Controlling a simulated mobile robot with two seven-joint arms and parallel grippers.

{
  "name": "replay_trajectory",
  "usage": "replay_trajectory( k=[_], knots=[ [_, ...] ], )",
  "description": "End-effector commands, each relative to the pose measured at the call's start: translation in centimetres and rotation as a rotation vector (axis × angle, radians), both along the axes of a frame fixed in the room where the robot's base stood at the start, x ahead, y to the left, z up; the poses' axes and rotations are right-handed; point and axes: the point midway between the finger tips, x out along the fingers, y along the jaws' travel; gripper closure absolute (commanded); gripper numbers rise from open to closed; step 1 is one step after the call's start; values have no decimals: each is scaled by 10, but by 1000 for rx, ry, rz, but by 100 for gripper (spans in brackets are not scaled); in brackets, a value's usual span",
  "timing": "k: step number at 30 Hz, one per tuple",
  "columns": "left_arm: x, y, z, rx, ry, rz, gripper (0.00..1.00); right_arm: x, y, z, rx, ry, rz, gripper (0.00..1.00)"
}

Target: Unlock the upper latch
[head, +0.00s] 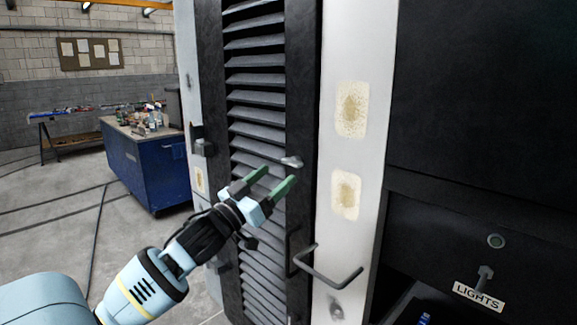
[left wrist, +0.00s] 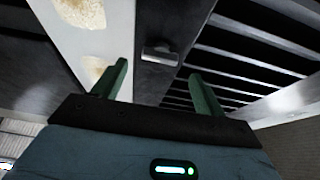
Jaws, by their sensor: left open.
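The upper latch (head: 291,161) is a small grey metal lever on the dark frame edge of a black louvred door (head: 255,90). In the left wrist view the latch (left wrist: 160,55) lies roughly sideways, just beyond and between the fingertips. My left gripper (head: 277,176) is open, with its two green fingers pointing up toward the latch from below left. The fingers look apart from the latch, and nothing is between them. My right gripper is not in view.
A bent dark handle bar (head: 333,278) sticks out below the latch. A pale post (head: 355,145) with worn yellowish patches stands right of the door. A lights switch (head: 485,272) is at the lower right. A blue workbench (head: 145,172) stands back left, with open floor before it.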

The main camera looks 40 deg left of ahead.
Motion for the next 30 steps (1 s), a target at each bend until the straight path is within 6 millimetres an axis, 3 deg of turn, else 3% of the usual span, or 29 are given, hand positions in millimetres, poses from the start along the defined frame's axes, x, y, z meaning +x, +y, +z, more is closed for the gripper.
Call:
replay_trajectory(
  k=[15,28,30],
  knots=[
    [46,-3,20,0,-2,1,28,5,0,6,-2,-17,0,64],
    [50,-4,21,1,1,0,28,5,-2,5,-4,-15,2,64],
    [50,-4,21,1,1,0,37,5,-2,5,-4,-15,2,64]
  ],
)
